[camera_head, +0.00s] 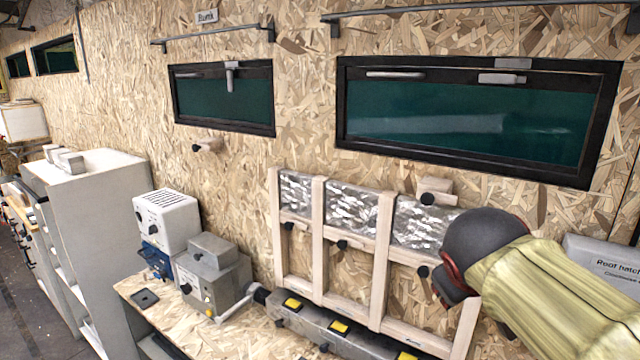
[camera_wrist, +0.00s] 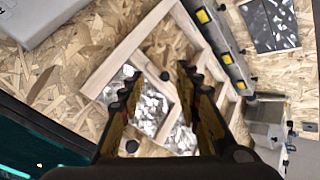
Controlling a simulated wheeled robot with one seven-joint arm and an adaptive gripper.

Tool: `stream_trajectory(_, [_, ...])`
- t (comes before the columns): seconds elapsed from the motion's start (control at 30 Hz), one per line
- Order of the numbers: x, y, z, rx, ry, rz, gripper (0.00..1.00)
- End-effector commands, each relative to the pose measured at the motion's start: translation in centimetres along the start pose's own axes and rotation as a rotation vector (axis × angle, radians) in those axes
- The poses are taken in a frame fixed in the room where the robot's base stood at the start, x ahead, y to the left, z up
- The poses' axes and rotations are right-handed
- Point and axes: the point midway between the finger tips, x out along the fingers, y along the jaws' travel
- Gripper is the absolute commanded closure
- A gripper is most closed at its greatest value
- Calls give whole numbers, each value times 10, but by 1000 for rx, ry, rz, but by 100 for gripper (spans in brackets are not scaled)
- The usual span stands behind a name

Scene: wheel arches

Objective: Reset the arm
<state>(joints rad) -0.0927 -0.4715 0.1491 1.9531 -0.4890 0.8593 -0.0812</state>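My gripper (camera_wrist: 158,75) shows in the wrist view with its two dark, yellow-sided fingers spread apart and nothing held between them. Beyond the fingers are a pale wooden frame (camera_wrist: 128,48) and crinkled silver insulation (camera_wrist: 152,108). In the head view my arm, in a yellowish cover with a dark rounded joint, reaches in from the lower right, in front of the right end of the same wooden frame (camera_head: 318,240). I cannot clearly make out the fingers there. How far the gripper is from the frame is hard to tell; no contact is visible.
A grey rail with yellow-marked units (camera_head: 335,330) runs along the frame's foot. Grey boxes (camera_head: 212,275) and a white instrument (camera_head: 167,218) stand on the bench (camera_head: 140,308). A white cabinet (camera_head: 95,200) stands left. Dark windows (camera_head: 470,125) line the chipboard wall. A labelled panel (camera_head: 605,262) is at right.

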Motion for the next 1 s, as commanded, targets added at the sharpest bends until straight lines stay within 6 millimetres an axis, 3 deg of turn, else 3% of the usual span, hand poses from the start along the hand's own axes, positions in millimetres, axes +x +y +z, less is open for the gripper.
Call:
stream_trajectory(0.03, [3, -22, 27, 53, -29, -54, 67])
stream_trajectory(0.2, [5, -102, 112, 248, -131, -236, 67])
stream_trajectory(0.3, [2, -141, 154, 343, -176, -318, 67])
stream_trajectory(0.43, [-3, -173, 194, 418, -201, -375, 67])
stream_trajectory(0.53, [-7, -175, 204, 434, -188, -369, 67])
stream_trajectory(1.0, [-11, -167, 202, 446, -166, -354, 67])
